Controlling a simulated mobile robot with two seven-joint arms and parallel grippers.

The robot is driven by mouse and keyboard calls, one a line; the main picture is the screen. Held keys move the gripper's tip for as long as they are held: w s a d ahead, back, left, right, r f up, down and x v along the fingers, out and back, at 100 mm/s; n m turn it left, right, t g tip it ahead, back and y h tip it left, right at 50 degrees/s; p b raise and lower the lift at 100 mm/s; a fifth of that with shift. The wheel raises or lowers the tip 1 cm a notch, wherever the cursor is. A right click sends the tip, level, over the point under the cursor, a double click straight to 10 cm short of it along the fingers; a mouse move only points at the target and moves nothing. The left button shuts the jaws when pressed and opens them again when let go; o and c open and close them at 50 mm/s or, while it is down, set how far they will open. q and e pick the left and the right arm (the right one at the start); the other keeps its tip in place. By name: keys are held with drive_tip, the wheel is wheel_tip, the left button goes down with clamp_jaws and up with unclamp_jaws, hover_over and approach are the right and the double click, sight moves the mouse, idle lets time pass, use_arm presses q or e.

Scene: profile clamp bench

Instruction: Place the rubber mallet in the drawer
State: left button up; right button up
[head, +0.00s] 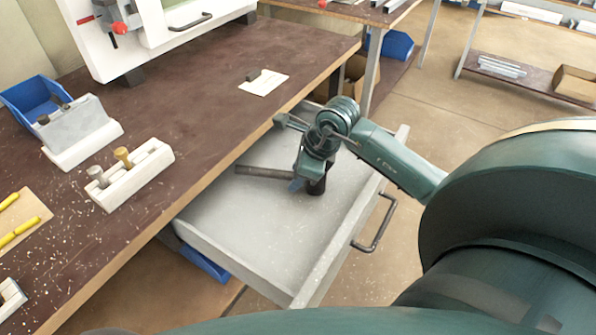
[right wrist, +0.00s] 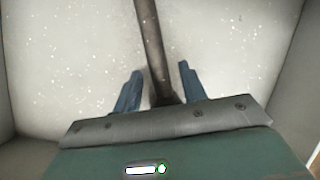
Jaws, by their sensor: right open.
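The rubber mallet lies inside the open grey drawer (head: 225,215). Its dark handle (head: 262,172) points left across the drawer floor, and its black head (head: 316,187) shows just under my right gripper (head: 298,184). In the right wrist view the handle (right wrist: 151,40) runs away from between the two blue fingers of my right gripper (right wrist: 160,85). The fingers are apart, with a gap on each side of the handle. The mallet's head is mostly hidden there by the gripper body. My left gripper is not in view.
The drawer's handle (head: 376,225) is on its front wall. The brown bench top (head: 220,105) overhangs the drawer's back. On it are a blue bin (head: 35,98), a white block holder (head: 135,178) and a clamp fixture (head: 118,28). The drawer floor left of the mallet is clear.

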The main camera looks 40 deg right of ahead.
drive_tip(key=p+v, duration=0.1)
drive_tip(key=v, duration=1.1)
drive_tip(key=shift+r, duration=0.2)
drive_tip(key=shift+w, duration=0.1)
